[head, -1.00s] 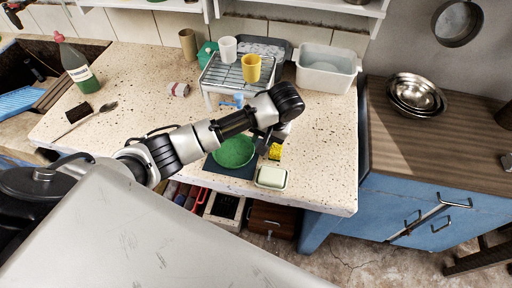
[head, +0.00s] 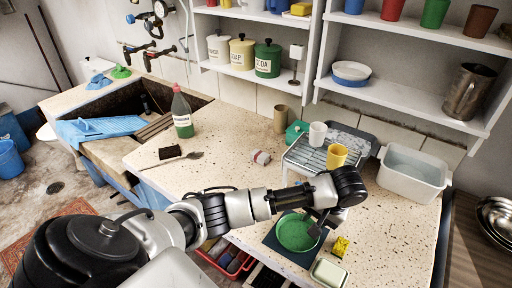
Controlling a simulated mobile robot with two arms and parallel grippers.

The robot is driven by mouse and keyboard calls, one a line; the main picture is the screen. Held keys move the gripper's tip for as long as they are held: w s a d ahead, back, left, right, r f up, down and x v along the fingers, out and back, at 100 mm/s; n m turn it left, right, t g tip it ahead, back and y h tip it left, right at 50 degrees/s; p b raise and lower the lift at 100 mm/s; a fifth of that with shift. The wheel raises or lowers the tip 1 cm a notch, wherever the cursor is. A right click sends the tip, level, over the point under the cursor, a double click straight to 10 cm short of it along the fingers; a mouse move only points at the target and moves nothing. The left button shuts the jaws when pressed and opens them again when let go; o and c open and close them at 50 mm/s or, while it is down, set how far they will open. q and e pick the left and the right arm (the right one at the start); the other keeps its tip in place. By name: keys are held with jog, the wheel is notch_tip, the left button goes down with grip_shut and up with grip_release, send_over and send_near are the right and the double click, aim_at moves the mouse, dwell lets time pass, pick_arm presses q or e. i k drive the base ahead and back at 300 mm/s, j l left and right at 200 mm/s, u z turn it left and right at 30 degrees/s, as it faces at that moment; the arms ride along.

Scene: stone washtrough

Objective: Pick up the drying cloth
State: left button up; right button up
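A light blue cloth (head: 100,129) with a ribbed or striped look lies over the front edge of the dark stone trough at the left. Part of it hangs down the front. My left arm reaches across the counter to the right. My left gripper (head: 321,226) points down beside the right rim of a green bowl (head: 296,233), far from the blue cloth. Its fingers are small and partly hidden by the wrist, so its opening is unclear. My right gripper is out of view.
A green-labelled bottle (head: 181,112), a brush (head: 170,153) and a small white-and-red item (head: 261,157) stand or lie on the speckled counter (head: 215,180). A rack (head: 308,156) holds two cups. A grey basin (head: 412,172) is at right. Shelves hang above.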

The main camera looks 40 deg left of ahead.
aim_at(260, 158)
jog(key=u, duration=1.3)
